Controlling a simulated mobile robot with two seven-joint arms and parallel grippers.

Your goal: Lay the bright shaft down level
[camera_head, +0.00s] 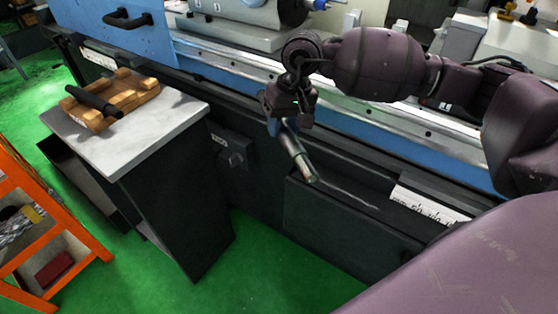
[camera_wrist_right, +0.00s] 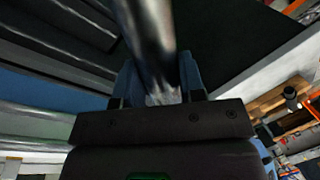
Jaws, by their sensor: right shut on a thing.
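My right gripper (camera_head: 284,118) is shut on the bright shaft (camera_head: 298,155), in front of the machine's bed. The shaft is tilted, its free end pointing down and slightly right in the head view; its upper end is hidden by the gripper. In the right wrist view the shaft (camera_wrist_right: 150,35) runs up out of frame from between the blue fingers of the gripper (camera_wrist_right: 158,88). A wooden cradle (camera_head: 138,88) lies on the side table at left, with a dark shaft (camera_head: 94,101) lying across it. The shaft in my gripper is well apart from it. My left gripper is not in view.
The side table (camera_head: 150,125) has a bare grey top in front of and right of the cradle. The blue-edged grinder (camera_head: 390,130) runs along the back. An orange rack (camera_head: 50,225) stands at lower left. Green floor shows between.

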